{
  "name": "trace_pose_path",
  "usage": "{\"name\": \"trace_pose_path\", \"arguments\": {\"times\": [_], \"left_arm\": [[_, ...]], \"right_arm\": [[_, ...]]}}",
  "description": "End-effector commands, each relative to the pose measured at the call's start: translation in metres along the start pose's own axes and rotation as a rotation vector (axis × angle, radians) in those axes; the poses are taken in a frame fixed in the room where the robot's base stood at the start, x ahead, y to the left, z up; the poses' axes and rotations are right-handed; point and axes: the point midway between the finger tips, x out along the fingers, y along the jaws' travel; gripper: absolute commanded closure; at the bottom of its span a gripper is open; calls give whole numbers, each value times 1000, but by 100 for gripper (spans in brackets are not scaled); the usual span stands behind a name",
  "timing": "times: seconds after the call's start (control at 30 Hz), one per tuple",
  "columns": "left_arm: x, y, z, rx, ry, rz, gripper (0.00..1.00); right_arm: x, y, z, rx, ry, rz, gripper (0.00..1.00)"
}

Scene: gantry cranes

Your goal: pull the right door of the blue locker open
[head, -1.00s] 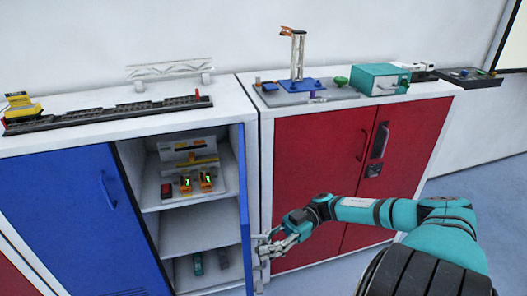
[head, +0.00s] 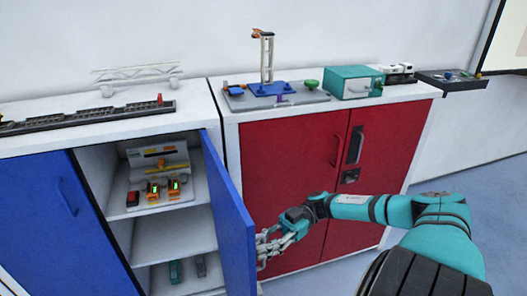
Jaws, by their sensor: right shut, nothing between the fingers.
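The blue locker stands at the left, with its left door (head: 55,225) closed. Its right door (head: 230,220) stands partly open, swung out toward me on its right-hand hinge side. Shelves inside the locker (head: 170,235) are in plain view. My right gripper (head: 266,250) is shut beside the outer face of the right door, in front of the red cabinet. Its fingers are at or very near the door's outer side; I cannot tell whether they touch. The right door's handle is hidden. My left gripper is out of view.
A red cabinet (head: 290,165) with closed doors stands right of the locker. Crane model parts (head: 275,90) and a teal box (head: 354,82) sit on top. Orange devices (head: 163,190) stand on the upper shelf. Free floor (head: 460,180) lies at the right.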

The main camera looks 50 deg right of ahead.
Motion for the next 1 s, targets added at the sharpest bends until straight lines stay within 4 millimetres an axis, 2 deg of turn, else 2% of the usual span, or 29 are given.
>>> {"name": "trace_pose_path", "arguments": {"times": [0.1,0.27,0.6,0.77,1.0], "left_arm": [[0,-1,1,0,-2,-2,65],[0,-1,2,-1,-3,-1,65],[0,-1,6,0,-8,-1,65],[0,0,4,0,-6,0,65],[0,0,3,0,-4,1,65]], "right_arm": [[0,1,0,-1,-3,3,100],[0,1,0,-1,-2,2,79],[-5,1,0,-1,-2,3,79],[-29,2,0,-1,-3,6,79],[-82,2,0,-4,-3,8,79]]}}
